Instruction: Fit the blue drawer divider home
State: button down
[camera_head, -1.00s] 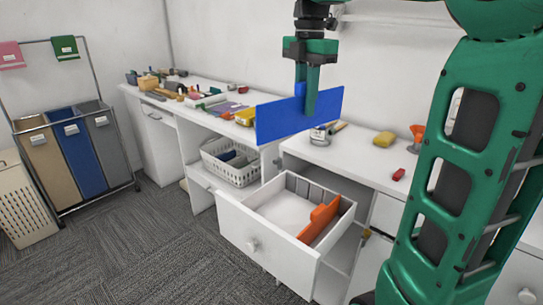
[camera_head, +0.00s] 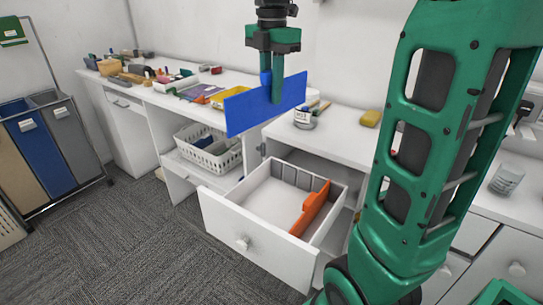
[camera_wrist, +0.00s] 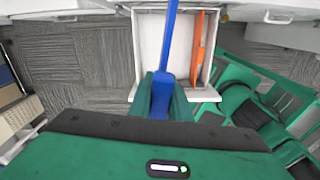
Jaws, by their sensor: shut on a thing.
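The blue drawer divider (camera_head: 248,111) is a flat upright panel held in the air above and behind the open drawer. My gripper (camera_head: 272,90) is shut on its top edge. In the wrist view the blue divider (camera_wrist: 171,40) shows edge-on between my gripper's fingers (camera_wrist: 163,92), over the drawer. The white drawer (camera_head: 256,247) is pulled out, with a round knob on its front and slots along its back wall. An orange divider (camera_head: 312,208) stands in it towards the right side. It also shows in the wrist view (camera_wrist: 198,48).
A white basket (camera_head: 209,152) sits on a shelf left of the drawer. The counter (camera_head: 345,135) behind carries a jar (camera_head: 303,118) and a yellow sponge (camera_head: 371,118). Laundry bins (camera_head: 50,150) stand at the far left. Carpet in front is clear.

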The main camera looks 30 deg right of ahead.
notch_tip(320, 180, down, 18)
jog(key=s+n, duration=0.1)
jog(key=s, duration=0.1)
jog(key=shift+s+n, duration=0.3)
jog(key=shift+a, duration=0.1)
jog(key=shift+f, duration=2.95)
jog(key=shift+f, duration=4.2)
jog(key=c, duration=1.6)
grip_release()
jog(key=shift+o, duration=0.2)
